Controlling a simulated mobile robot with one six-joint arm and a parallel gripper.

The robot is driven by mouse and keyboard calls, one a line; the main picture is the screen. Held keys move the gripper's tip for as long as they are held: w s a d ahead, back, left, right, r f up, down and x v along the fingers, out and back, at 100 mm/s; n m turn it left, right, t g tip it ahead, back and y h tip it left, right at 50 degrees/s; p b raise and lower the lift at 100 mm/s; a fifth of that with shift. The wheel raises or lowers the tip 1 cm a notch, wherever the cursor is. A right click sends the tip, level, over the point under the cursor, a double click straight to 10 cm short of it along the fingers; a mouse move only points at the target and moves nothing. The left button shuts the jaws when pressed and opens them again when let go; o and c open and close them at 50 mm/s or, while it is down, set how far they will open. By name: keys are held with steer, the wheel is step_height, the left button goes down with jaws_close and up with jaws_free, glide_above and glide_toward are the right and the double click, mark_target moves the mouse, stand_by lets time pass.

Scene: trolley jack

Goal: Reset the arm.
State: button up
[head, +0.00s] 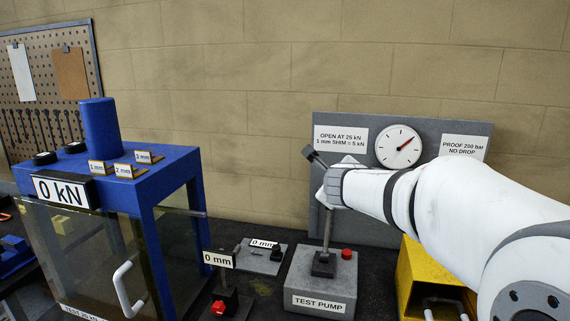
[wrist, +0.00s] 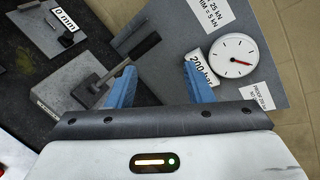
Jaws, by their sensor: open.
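My arm reaches in from the right in the head view, and my gripper (head: 324,194) is beside the upper part of the test pump's lever (head: 328,232). In the wrist view the two blue fingers of my gripper (wrist: 160,70) stand apart with nothing clearly held between them. The lever's dark handle (wrist: 134,36) lies beyond the left finger; I cannot tell whether they touch. The grey test pump (head: 321,283) stands on the bench with its lever nearly upright. A "200 bar" label (wrist: 199,71) is partly hidden by the right finger.
Behind my gripper stands a grey panel (head: 465,184) with a gauge (head: 398,147). A yellow box (head: 409,285) is below my arm. A blue press (head: 174,183) reading 0 kN and two 0 mm gauge stands (head: 229,298) are left.

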steer(key=s+a+f+n+g+y+b, duration=0.1)
steer(key=s+a+f+n+g+y, duration=0.2)
steer(key=s+n, duration=0.55)
steer(key=s+a+f+n+g+y+b, duration=0.1)
steer(key=s+a+f+n+y+b, duration=0.1)
steer(key=s+f+n, duration=0.6)
steer(key=s+d+f+n+g+h, duration=0.2)
steer(key=s+d+f+n+g, duration=0.1)
steer(key=s, duration=0.5)
steer(key=s+d+f+n+g+h+b, duration=0.1)
steer(key=s+d+f+n+g, duration=0.2)
steer(key=s, duration=0.6)
step_height(320, 180, down, 4)
steer(key=d+n, duration=0.2)
steer(key=n, duration=0.1)
steer(key=shift+n+h, duration=0.35)
steer(key=shift+h, duration=0.05)
